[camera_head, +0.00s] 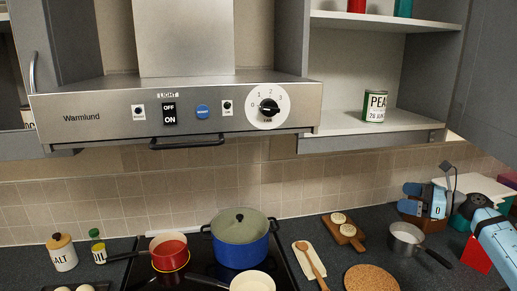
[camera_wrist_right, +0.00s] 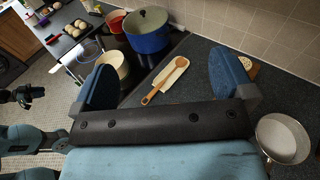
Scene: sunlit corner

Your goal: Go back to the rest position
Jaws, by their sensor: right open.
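My right gripper (camera_head: 411,198) is at the right in the head view, above the counter near the steel saucepan. Its arm comes in from the right edge. In the right wrist view its two blue fingers (camera_wrist_right: 163,85) stand wide apart with nothing held between them. The counter with a spoon on a pale rest shows beyond the fingers. My left gripper does not show in the head view. Dark and teal parts of my own body show at the left of the wrist view.
The steel saucepan (camera_head: 406,238) and a cork mat (camera_head: 371,279) lie near my right gripper. A blue pot (camera_head: 241,240) and red pan (camera_head: 168,254) stand on the hob. The range hood (camera_head: 90,110) and shelf (camera_head: 345,128) overhang the counter.

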